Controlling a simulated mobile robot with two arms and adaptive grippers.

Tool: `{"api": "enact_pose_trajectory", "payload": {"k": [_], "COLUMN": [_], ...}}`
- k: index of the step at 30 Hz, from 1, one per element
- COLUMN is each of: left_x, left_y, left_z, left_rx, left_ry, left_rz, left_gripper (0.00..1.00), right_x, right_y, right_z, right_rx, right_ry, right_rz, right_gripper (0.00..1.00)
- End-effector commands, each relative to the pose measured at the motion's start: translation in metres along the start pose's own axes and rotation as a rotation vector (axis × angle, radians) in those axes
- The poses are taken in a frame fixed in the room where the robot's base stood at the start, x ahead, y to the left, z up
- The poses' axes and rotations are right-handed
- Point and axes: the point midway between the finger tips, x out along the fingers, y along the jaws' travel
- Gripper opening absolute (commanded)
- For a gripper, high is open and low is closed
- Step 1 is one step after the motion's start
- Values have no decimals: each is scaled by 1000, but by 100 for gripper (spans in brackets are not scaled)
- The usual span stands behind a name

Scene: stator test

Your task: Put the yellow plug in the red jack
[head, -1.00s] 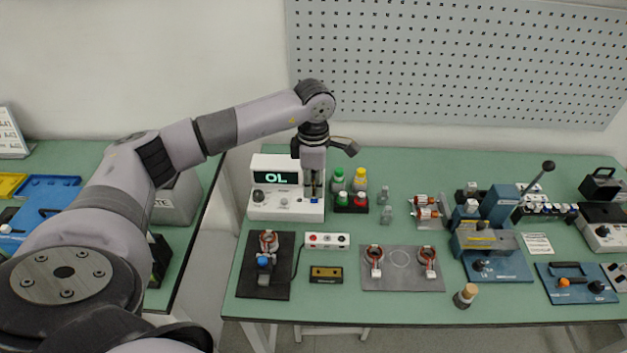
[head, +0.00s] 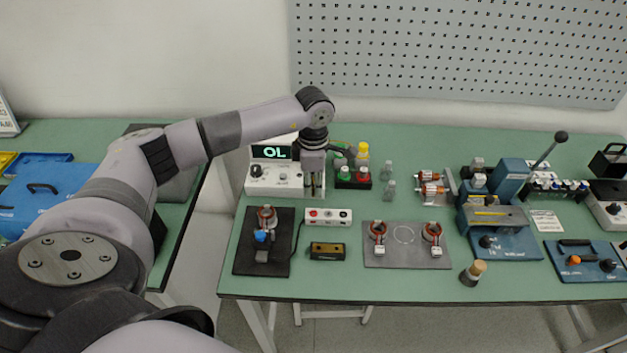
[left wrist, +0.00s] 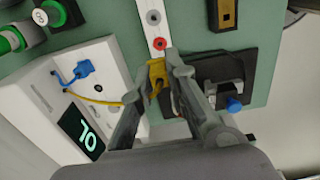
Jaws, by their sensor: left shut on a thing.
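My left gripper (left wrist: 160,65) is shut on the yellow plug (left wrist: 156,76). A yellow lead runs from the plug to the white meter (left wrist: 55,95). The red jack (left wrist: 159,43) sits on a white strip (left wrist: 146,5), just beyond the plug in the left wrist view. The plug looks apart from the jack, but the height between them is hard to tell. In the head view my left gripper (head: 314,188) hangs at the meter's right front, behind the white strip (head: 328,217); the plug is too small to make out there. My right gripper is not in view.
A blue plug (left wrist: 85,68) sits at the meter's front. A dark fixture (head: 263,240) with a wound stator stands left of the strip. A brass-coloured block (head: 327,250) lies in front. Bottles in a black holder (head: 353,178) stand close right of the gripper.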

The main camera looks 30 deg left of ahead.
Motion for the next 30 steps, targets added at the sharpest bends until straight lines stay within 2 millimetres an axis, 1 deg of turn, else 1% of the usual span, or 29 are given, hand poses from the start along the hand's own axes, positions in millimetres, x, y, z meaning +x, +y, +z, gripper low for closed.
{"api": "enact_pose_trajectory", "payload": {"k": [1,3,9,15,21,30], "left_x": [9,16,35,51,58,59], "left_y": [0,0,0,0,0,0], "left_z": [0,0,0,0,1,0], "left_rx": [0,0,1,0,0,0], "left_ry": [0,0,0,0,-1,-1], "left_rz": [-1,0,0,0,1,1], "left_gripper": [0,0,0,0,0,0], "right_x": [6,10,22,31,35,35], "right_y": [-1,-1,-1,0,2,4], "right_z": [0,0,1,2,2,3], "right_rx": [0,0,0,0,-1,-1], "right_ry": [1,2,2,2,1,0], "right_rz": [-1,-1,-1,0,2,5], "right_gripper": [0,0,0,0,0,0]}}
